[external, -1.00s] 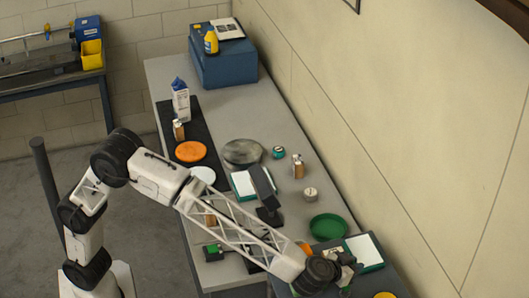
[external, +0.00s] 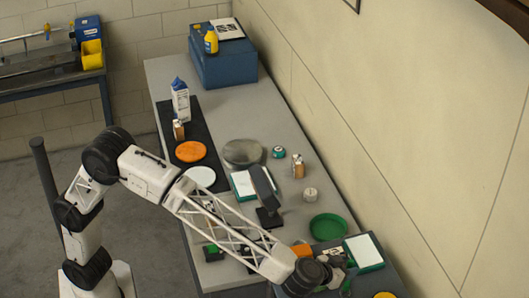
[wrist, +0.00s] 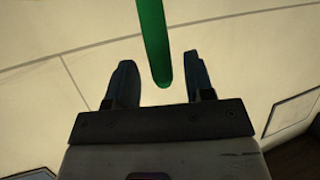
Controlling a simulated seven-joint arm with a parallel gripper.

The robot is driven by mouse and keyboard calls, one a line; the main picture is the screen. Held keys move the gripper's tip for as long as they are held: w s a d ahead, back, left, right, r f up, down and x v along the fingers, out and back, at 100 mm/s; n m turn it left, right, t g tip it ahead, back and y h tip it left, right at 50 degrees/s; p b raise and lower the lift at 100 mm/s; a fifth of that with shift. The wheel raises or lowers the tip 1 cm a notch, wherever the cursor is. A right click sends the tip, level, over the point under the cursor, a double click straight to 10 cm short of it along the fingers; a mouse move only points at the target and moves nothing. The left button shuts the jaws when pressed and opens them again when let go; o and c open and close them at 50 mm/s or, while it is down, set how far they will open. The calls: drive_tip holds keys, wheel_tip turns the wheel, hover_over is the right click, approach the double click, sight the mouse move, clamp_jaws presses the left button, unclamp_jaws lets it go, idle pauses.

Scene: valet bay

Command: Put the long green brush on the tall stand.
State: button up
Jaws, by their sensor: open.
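My gripper (external: 340,273) is at the near right end of the bench and faces the wall. In the wrist view its two fingers (wrist: 160,78) are apart. A long green bar, likely the green brush (wrist: 154,35), comes down from the top edge between the fingers, with its rounded end near the palm; no finger clearly touches it. A small green piece by the gripper in the external view (external: 346,287) may be the same brush. A black stand with a slanted panel (external: 262,182) is at mid-bench; I cannot tell whether it is the tall stand.
A green dish (external: 328,227) and a white-topped green pad (external: 364,250) lie close to my gripper. An orange item (external: 302,250) is beside my wrist. Jars, discs and a carton (external: 180,100) stand farther along the bench. The wall (external: 400,130) runs close along the right side.

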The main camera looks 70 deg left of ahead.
drive_tip(key=v, duration=0.8)
drive_tip(key=shift+r, duration=0.1)
idle(0.6)
drive_tip(key=s+a+f+g, duration=0.15)
drive_tip(key=s+a, duration=0.25)
drive_tip(key=a, duration=0.8)
drive_tip(key=s+a+m+g, duration=0.1)
drive_tip(key=s+a+g, duration=0.3)
drive_tip(key=a, duration=0.8)
drive_tip(key=s+a+g, duration=0.2)
drive_tip(key=s+a, duration=0.3)
drive_tip(key=a, duration=0.6)
drive_tip(key=s+a+f+m+g+h, duration=0.1)
drive_tip(key=s+a+f, duration=0.2)
drive_tip(key=s, duration=0.7)
drive_tip(key=s+a+f+m+g+h, duration=0.1)
drive_tip(key=s+a+f, duration=0.3)
drive_tip(key=s+a, duration=0.4)
drive_tip(key=s+a+f+g+h, duration=0.1)
drive_tip(key=s+a+f, duration=0.3)
drive_tip(key=s, duration=0.7)
drive_tip(key=shift+s+a+m+h, duration=0.3)
drive_tip(key=shift+a+m+h, duration=0.1)
drive_tip(key=shift+a+h, duration=0.35)
